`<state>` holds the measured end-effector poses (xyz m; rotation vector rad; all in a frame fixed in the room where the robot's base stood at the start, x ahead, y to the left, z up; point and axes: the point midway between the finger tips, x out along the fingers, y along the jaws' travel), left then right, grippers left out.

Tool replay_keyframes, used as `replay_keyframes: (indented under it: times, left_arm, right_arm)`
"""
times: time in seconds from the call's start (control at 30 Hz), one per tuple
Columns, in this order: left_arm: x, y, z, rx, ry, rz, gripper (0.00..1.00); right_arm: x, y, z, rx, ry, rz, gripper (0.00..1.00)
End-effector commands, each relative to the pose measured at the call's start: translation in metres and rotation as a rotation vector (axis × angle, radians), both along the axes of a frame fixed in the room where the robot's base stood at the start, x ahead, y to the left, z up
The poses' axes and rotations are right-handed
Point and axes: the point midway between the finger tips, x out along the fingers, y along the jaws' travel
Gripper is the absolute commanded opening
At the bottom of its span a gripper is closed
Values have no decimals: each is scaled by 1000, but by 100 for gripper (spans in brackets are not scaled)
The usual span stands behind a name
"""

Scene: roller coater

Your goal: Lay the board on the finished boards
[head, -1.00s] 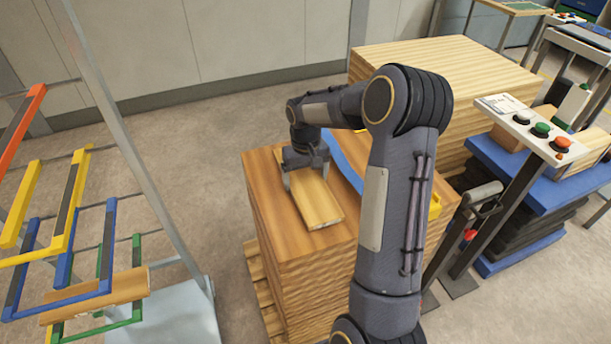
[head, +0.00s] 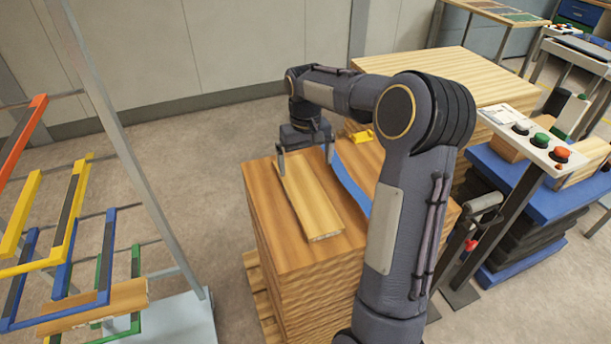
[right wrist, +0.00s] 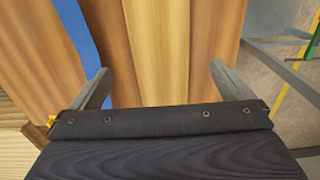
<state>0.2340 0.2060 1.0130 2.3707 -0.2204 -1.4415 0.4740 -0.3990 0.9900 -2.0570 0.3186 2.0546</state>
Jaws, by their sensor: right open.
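A light wooden board (head: 312,208) lies flat on top of the stack of finished boards (head: 270,220), slightly askew to its edges. My right gripper (head: 305,160) is open and empty just above the board's far end, with one finger to each side. In the right wrist view the open fingers (right wrist: 160,72) frame the pale board (right wrist: 165,35), apart from it. My left gripper is not in view.
A blue strip (head: 350,186) lies on the stack to the right of the board, and a small yellow piece (head: 361,136) is behind it. A larger wooden stack (head: 440,80) stands behind. A rack with coloured arms (head: 70,220) is at left, a button panel (head: 530,135) at right.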

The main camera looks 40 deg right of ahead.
Motion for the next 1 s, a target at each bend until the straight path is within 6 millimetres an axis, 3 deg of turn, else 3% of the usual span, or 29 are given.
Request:
replay_keyframes:
  times: [0.23,0.37,0.5,0.63,0.8,1.0]
  left_arm:
    - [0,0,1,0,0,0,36]
    - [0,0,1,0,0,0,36]
    - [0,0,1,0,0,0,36]
    - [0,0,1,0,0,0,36]
    - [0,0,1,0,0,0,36]
    - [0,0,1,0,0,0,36]
  right_arm:
    - [-2,2,27,3,-7,1,100]
    - [-21,17,43,25,-52,20,100]
    - [-66,55,64,82,-156,60,100]
    - [-118,96,71,143,-267,96,100]
    - [-182,146,59,217,-398,131,100]
    - [-228,183,33,275,-496,152,100]
